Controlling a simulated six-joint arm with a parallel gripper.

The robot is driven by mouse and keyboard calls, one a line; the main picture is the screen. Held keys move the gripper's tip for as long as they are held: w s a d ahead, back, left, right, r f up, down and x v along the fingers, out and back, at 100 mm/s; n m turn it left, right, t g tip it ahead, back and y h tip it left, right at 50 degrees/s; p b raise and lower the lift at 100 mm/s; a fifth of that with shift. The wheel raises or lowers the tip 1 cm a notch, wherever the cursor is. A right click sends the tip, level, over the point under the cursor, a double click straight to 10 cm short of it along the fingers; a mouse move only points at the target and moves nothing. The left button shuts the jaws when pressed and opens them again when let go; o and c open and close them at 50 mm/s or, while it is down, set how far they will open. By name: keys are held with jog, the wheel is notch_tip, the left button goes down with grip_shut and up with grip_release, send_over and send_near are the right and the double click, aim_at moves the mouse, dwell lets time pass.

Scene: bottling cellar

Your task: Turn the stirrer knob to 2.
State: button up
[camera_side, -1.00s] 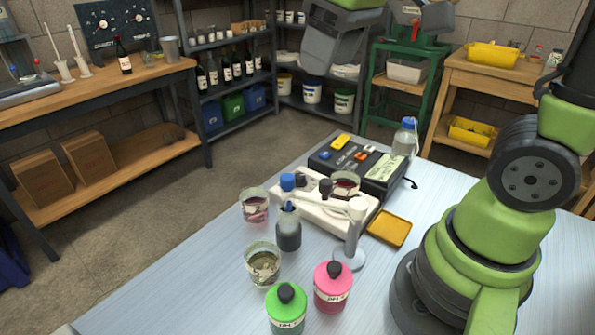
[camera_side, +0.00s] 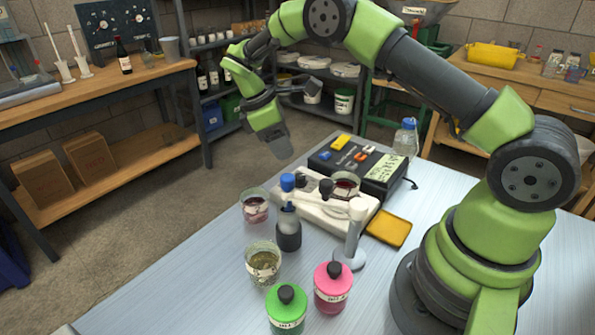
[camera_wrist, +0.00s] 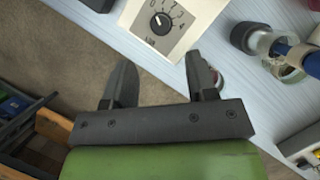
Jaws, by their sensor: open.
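In the wrist view a black round knob (camera_wrist: 161,23) sits on a pale panel (camera_wrist: 187,40) with a printed number scale up to 4. A light pointer mark shows on the knob, but the number it points at is too small to tell. My gripper (camera_wrist: 158,68) is open and empty, its two fingers spread below the panel in the picture and apart from the knob. In the side view my gripper (camera_side: 283,150) hangs at the table's far left edge, left of the dark box (camera_side: 375,171) and the white device (camera_side: 345,220).
A glass with pinkish contents (camera_side: 255,211), a dark blue-capped bottle (camera_side: 288,234), a beaker (camera_side: 263,266), a green bottle (camera_side: 286,315) and a pink bottle (camera_side: 332,293) stand near the white device. A yellow tray (camera_side: 389,227) lies right. The table's front left is bare.

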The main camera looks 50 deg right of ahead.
aim_at(300, 176)
jog(key=x, duration=0.8)
jog(key=shift+s+f, duration=0.1)
jog(key=shift+f, duration=0.2)
jog(key=c, duration=0.9)
